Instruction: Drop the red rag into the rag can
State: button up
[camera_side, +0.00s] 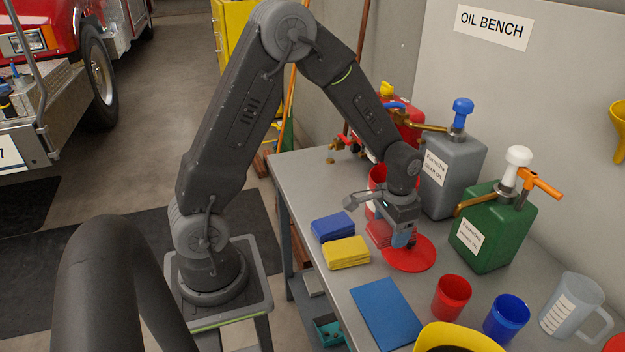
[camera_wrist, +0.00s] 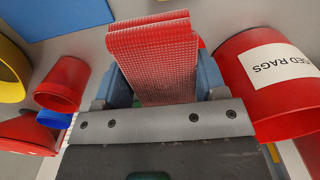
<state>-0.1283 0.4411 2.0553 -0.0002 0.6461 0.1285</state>
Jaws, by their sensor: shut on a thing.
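The red rag (camera_wrist: 152,55) is a folded, textured cloth, held between my gripper's blue fingers in the wrist view. In the side view, folded red cloth (camera_side: 379,234) shows just left of the fingers. My gripper (camera_side: 402,240) is shut on the rag, low over the bench near a flat red disc (camera_side: 410,258). I cannot tell the exact gap below it. The rag can (camera_wrist: 270,80) is red with a white "USED RAGS" label, right of the gripper in the wrist view. In the side view the can (camera_side: 376,179) stands behind my wrist and is partly hidden.
Blue (camera_side: 332,227) and yellow (camera_side: 346,253) cloth stacks lie left of the gripper. A blue mat (camera_side: 385,312), red cup (camera_side: 452,297) and blue cup (camera_side: 507,318) are in front. Grey (camera_side: 455,175) and green (camera_side: 494,232) pump cans stand behind and right.

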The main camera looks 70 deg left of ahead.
notch_tip(320, 180, up, 21)
jog(key=w+a, duration=0.9)
jog(key=a, duration=0.3)
notch_tip(320, 180, down, 11)
jog(key=shift+s+d, duration=0.15)
jog(key=shift+s, duration=0.2)
jog(key=shift+f, duration=0.1)
jog(key=o, duration=1)
notch_tip(320, 180, up, 14)
jog(key=shift+f, duration=0.1)
